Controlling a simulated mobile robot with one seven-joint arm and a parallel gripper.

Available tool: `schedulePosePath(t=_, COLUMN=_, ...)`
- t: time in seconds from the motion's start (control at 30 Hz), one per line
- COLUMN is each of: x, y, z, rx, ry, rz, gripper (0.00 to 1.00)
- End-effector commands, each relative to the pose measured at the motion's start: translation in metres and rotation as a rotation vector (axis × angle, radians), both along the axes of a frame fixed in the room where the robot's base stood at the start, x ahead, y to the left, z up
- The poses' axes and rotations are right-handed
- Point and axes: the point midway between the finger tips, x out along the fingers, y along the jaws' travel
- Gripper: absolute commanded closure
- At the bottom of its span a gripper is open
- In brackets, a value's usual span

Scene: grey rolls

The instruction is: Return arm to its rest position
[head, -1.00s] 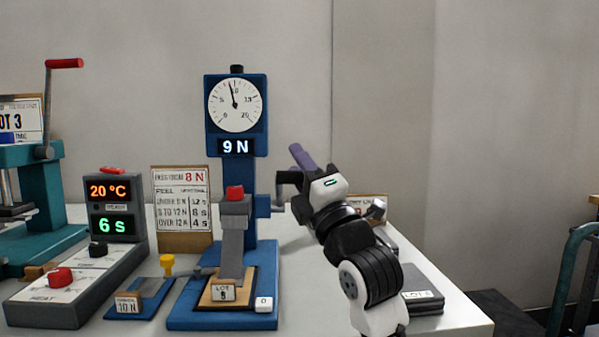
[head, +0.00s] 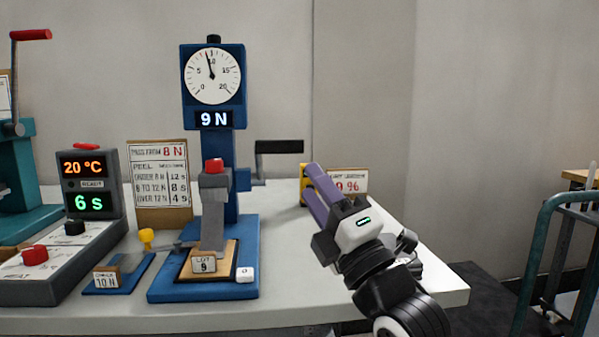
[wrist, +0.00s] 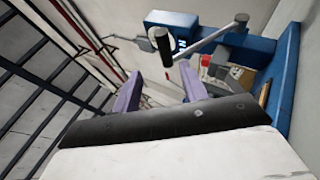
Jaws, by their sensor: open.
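My gripper (head: 315,190) has two purple fingers and is raised over the right part of the table in the head view. Its fingers point up and to the left. In the wrist view the gripper (wrist: 158,92) shows its fingers apart with nothing between them. The blue peel tester (head: 230,205) stands to the left of it, with its dial and a display reading 9 N. Its black crank handle (head: 279,146) is behind and left of the gripper, apart from the fingers.
A grey heater box (head: 88,180) reads 20 °C and 6 s. A placard (head: 160,175) stands beside the tester. A small sign (head: 348,180) is behind my gripper. A teal rail (head: 540,245) stands beyond the table's right edge. The table's front (head: 300,310) is clear.

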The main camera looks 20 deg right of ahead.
Motion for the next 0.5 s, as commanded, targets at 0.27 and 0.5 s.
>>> schedulePosePath(t=0.27, x=-0.0137, y=-0.0024, z=-0.0087, rx=0.0, ry=0.0, rz=0.001, gripper=0.57)
schedulePosePath(t=0.5, x=-0.0135, y=-0.0023, z=-0.0083, rx=-0.001, ry=0.0, rz=0.001, gripper=0.57)
